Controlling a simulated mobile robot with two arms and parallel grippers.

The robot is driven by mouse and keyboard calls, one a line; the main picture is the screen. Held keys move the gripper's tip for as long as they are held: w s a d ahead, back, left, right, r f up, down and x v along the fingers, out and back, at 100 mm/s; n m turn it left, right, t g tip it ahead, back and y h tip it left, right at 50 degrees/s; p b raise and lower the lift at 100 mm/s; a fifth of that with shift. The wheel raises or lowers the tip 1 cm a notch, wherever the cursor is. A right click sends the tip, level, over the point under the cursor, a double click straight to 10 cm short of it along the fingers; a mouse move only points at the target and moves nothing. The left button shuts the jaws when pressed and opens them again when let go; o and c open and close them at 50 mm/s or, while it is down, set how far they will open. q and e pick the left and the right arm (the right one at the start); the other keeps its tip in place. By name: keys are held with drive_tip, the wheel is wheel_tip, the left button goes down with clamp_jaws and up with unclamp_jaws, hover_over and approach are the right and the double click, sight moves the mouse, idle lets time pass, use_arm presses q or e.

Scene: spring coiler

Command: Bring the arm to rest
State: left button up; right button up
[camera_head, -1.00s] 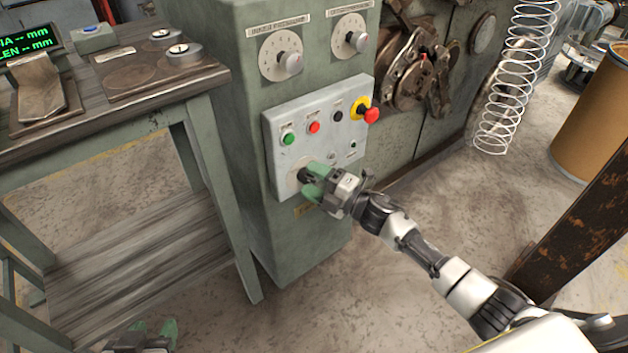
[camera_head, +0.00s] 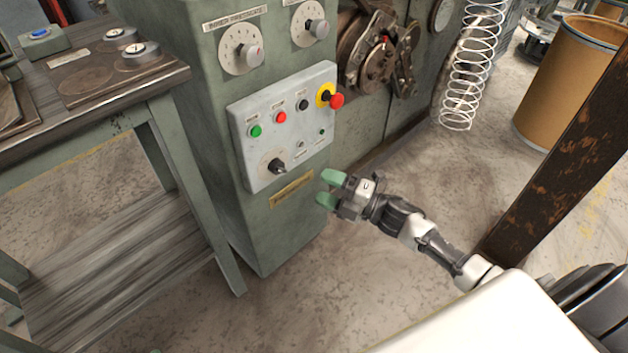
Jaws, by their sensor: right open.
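My right gripper (camera_head: 328,190) is in the head view, in front of the lower right part of the green machine cabinet. Its two green fingertips are apart with nothing between them. It is clear of the black rotary knob (camera_head: 278,167) at the bottom left of the grey control panel (camera_head: 318,146). My right arm (camera_head: 412,228) stretches in from the lower right. My left gripper is hardly in view; only a tiny green sliver shows at the bottom edge.
The panel carries a green button (camera_head: 256,131), a red button (camera_head: 281,117) and a red emergency stop (camera_head: 336,100). A workbench (camera_head: 150,88) stands at left. A wire spring (camera_head: 470,70), a brown drum (camera_head: 568,85) and a rusty post (camera_head: 560,165) are at right. Floor below the cabinet is clear.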

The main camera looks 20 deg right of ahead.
idle(0.5)
